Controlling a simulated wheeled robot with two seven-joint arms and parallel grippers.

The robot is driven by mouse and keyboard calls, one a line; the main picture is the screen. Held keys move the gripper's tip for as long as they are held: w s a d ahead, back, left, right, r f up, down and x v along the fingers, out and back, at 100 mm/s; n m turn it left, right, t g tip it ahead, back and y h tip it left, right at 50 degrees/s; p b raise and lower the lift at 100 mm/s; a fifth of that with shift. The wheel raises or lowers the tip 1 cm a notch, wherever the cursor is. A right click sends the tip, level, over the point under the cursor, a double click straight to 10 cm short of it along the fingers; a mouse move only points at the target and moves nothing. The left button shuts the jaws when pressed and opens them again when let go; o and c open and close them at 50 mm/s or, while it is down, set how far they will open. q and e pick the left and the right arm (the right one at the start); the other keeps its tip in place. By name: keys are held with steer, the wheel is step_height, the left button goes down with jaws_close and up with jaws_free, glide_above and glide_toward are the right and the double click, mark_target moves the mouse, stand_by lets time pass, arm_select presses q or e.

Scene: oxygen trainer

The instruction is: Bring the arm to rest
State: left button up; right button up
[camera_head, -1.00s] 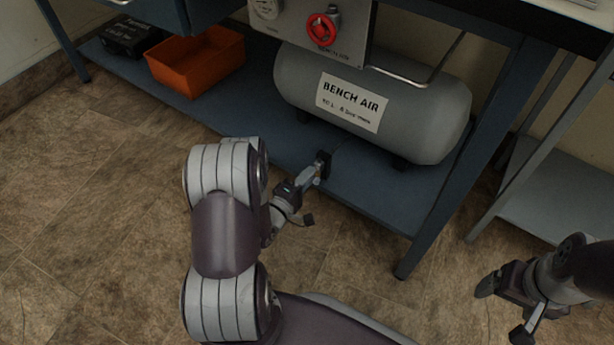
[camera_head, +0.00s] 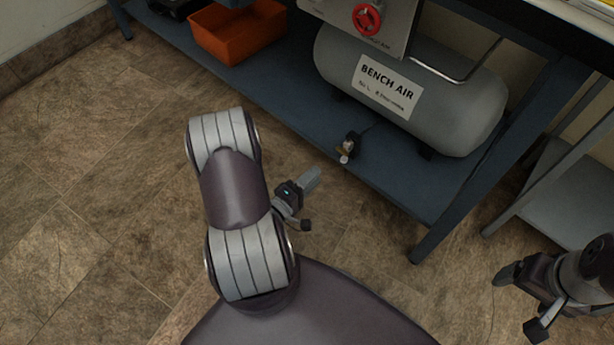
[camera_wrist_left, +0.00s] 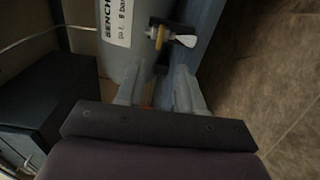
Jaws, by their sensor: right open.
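My left gripper (camera_head: 308,180) is over the floor in front of the bench's lower shelf, apart from the small valve (camera_head: 348,147) below the tank. In the left wrist view its two fingers (camera_wrist_left: 155,85) stand apart with nothing between them. The valve, with its brass part and pale lever, shows just beyond the fingertips there (camera_wrist_left: 161,34). My left arm is bent, with its elbow raised at picture centre-left. My right gripper (camera_head: 520,300) is open and empty over the floor at the lower right.
The grey BENCH AIR tank (camera_head: 440,95) lies on the blue lower shelf (camera_head: 300,110). An orange bin (camera_head: 238,32) stands at its left. A red knob (camera_head: 367,18) is on the panel above. A bench leg (camera_head: 480,170) stands between my grippers. The tiled floor at left is clear.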

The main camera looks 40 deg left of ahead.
arm_select(q)
steer(key=shift+s+a, duration=0.1)
steer(key=shift+s, duration=1.05)
